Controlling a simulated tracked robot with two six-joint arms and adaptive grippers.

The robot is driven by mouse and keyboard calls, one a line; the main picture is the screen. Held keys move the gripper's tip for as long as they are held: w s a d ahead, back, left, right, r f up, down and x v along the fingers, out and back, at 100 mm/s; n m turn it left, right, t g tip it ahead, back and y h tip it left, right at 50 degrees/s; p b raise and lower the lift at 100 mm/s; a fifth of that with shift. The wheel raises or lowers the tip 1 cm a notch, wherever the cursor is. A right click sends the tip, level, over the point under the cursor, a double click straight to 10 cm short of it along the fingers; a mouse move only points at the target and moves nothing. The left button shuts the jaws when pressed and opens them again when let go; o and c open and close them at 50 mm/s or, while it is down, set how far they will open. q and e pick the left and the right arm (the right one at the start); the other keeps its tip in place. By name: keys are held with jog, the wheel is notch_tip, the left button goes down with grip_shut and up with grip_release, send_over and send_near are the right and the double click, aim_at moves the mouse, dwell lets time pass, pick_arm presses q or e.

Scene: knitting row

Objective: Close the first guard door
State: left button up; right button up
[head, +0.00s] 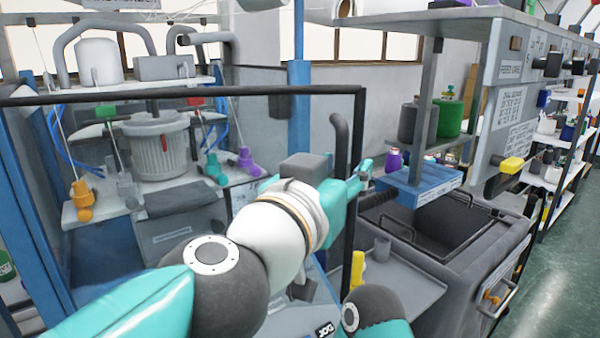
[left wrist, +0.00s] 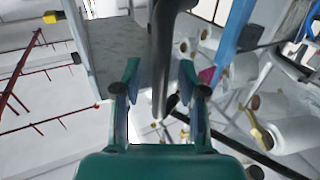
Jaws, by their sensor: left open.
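The first guard door (head: 357,130), a clear panel in a thin black frame, stands across the front of the knitting machine at the left of the head view. Its right upright is past the blue post behind it; I cannot tell how far the door is from closed. My left gripper (head: 362,182) is at that upright, its teal fingers partly behind the wrist. In the left wrist view my left gripper (left wrist: 160,72) is open, with a dark bar (left wrist: 163,50) running between its fingers; contact is not clear. My right gripper is not in view.
Behind the door is a machine with a grey ribbed drum (head: 158,150). To the right stand a dark open bin (head: 455,225), a blue box (head: 420,185), an overhead shelf (head: 440,18) and a panel with a yellow knob (head: 512,165). The green floor (head: 550,285) at right is clear.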

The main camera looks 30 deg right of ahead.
pick_arm(q)
grip_shut()
